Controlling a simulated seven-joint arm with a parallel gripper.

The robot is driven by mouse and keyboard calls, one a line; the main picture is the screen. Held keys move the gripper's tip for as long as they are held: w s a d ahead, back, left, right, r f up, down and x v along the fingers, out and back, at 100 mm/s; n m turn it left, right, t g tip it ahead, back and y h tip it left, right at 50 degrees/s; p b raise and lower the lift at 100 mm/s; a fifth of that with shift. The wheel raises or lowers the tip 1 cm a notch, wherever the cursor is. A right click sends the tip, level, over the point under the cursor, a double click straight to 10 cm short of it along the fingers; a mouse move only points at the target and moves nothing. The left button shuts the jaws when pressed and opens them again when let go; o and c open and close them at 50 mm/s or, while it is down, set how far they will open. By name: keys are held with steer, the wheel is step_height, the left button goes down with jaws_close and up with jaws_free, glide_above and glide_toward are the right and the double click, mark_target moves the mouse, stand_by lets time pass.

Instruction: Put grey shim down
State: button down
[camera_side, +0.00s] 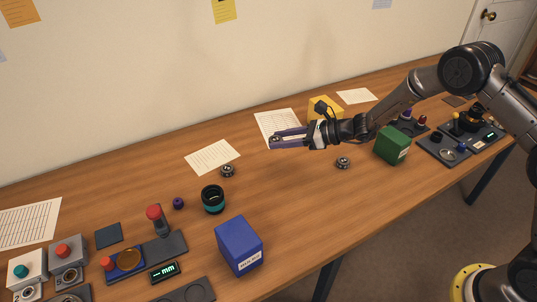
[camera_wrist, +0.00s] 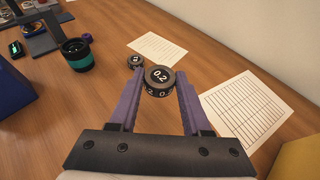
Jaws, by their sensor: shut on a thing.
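My gripper (camera_side: 284,138) is shut on the grey shim (camera_wrist: 159,76), a dark grey disc with "0.2" in white on its top and more white figures on its rim. The shim is between the purple fingertips (camera_wrist: 157,92) in the wrist view. In the side view the shim (camera_side: 275,139) is a small shape at the finger ends. It appears held above the table, clear of the wood.
A similar small disc (camera_side: 228,171) lies on the table near a paper sheet (camera_side: 212,157); another (camera_side: 343,162) lies near the green box (camera_side: 391,145). A black and teal lens barrel (camera_side: 213,199) and a blue box (camera_side: 239,246) stand nearer. Bare wood (camera_side: 290,190) lies between.

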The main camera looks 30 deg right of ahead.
glide_above(269, 160)
step_height(269, 160, down, 6)
steer(key=shift+s+r, duration=0.1)
steer(key=shift+s, duration=0.05)
steer(key=shift+a+f, duration=0.1)
steer(key=shift+f, duration=1.55)
steer(key=shift+f, duration=0.1)
steer(key=shift+f, duration=0.1)
steer(key=shift+c, duration=1.8)
jaws_free()
